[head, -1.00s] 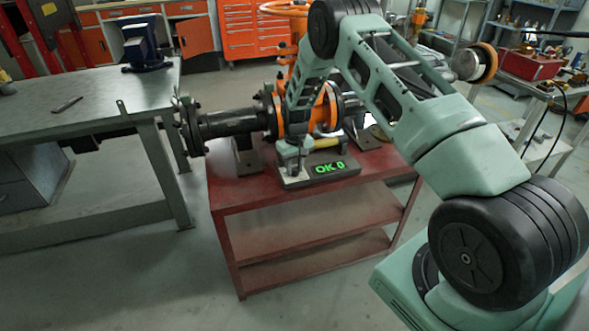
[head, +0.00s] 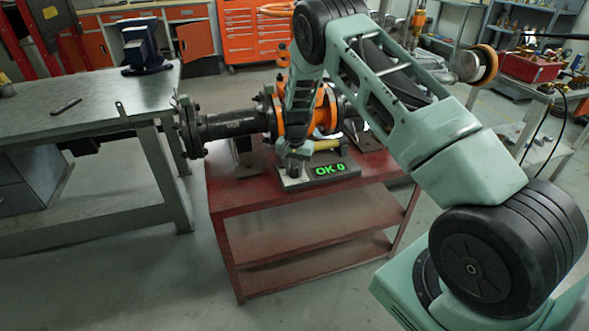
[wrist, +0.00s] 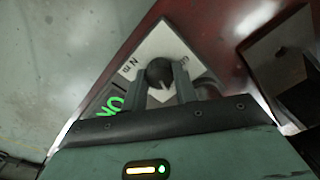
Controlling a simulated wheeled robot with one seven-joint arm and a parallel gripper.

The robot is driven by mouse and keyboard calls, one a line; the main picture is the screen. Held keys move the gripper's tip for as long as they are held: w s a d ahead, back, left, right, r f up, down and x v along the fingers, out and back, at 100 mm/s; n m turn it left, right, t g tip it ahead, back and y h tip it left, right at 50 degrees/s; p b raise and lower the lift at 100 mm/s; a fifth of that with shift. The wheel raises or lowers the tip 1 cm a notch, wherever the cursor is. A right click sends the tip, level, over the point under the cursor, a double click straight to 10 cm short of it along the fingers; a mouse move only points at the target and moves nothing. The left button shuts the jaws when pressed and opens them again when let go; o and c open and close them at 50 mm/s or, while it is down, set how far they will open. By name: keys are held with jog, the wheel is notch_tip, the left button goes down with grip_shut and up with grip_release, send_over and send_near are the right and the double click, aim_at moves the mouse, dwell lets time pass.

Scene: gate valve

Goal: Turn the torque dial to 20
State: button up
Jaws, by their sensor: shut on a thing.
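The torque dial is a dark round knob (wrist: 159,72) on a pale plate (wrist: 150,48) with small dark markings, too small to read fully. My gripper (wrist: 162,84) is shut on the knob, one finger on each side, in the wrist view. In the head view my gripper (head: 293,163) is at the left end of the dial unit and hides most of the knob.
The dial unit stands on a red cart (head: 300,200) with lower shelves. Behind it is a dark pipe (head: 230,125) with an orange valve body (head: 325,110). A grey workbench (head: 80,100) stands to the left. The cart's front right top is clear.

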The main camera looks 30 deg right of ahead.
aim_at(295, 170)
jog(key=shift+m, duration=0.3)
jog(key=o, duration=1)
jog(key=shift+c, duration=0.2)
notch_tip(295, 170, up, 17)
jog(key=shift+s+r+b, duration=0.15)
jog(key=shift+r+b, duration=0.05)
jog(key=shift+b, duration=0.2)
